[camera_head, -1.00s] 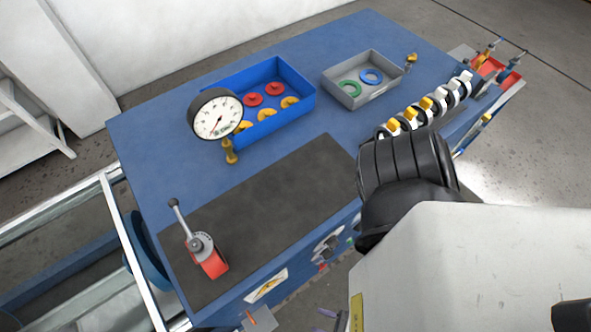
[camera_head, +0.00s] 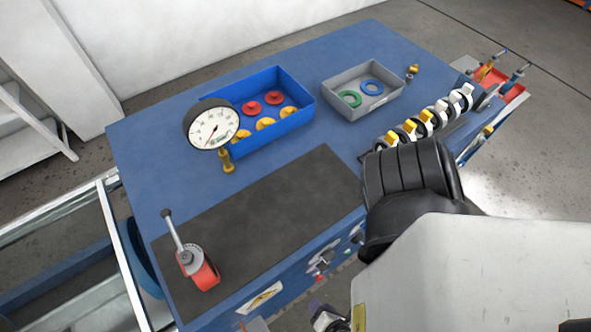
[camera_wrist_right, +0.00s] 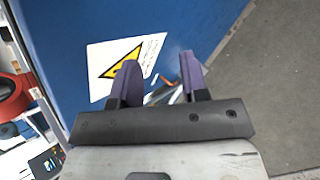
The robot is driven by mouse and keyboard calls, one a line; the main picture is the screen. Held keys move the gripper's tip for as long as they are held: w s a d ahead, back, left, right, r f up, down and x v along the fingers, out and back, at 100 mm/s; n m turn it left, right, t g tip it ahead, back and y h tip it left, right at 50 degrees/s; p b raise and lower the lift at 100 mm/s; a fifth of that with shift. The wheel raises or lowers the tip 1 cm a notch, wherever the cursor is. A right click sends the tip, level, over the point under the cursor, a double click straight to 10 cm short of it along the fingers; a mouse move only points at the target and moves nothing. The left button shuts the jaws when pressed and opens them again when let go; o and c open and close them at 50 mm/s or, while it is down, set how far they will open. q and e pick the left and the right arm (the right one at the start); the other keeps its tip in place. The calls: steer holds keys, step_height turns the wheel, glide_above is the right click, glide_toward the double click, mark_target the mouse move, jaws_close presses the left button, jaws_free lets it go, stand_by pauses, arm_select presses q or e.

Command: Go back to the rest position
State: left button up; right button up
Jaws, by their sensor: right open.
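My right gripper shows best in the right wrist view (camera_wrist_right: 158,78). Its two purple fingers are apart with nothing held between them. They are in front of the blue side of the workbench (camera_wrist_right: 75,30), by a white label with a yellow warning triangle (camera_wrist_right: 122,62). In the head view, my right arm covers the lower right, and only a small part of the gripper shows at the bottom edge. My left gripper is in neither view.
The blue bench (camera_head: 145,150) carries a red valve with a lever (camera_head: 203,272) on a dark mat (camera_head: 290,190), a pressure gauge (camera_head: 212,127), a blue tray (camera_head: 305,82), a grey tray (camera_head: 345,112) and a row of small valves (camera_head: 425,118). Grey floor lies beyond.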

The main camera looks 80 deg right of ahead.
steer(key=w+d+r+m+y, duration=0.4)
steer(key=w+r+m, duration=0.2)
steer(key=r, duration=0.2)
steer(key=w+d+r+m+g+y+p, duration=0.1)
steer(key=w+d+r+m+y, duration=0.2)
steer(key=r, duration=0.6)
steer(key=w+d+m, duration=0.1)
steer(key=w+m, duration=0.1)
steer(key=w, duration=0.1)
steer(key=shift+w+d+r+m+y+p, duration=0.3)
steer(key=shift+w+d+m+y, duration=0.1)
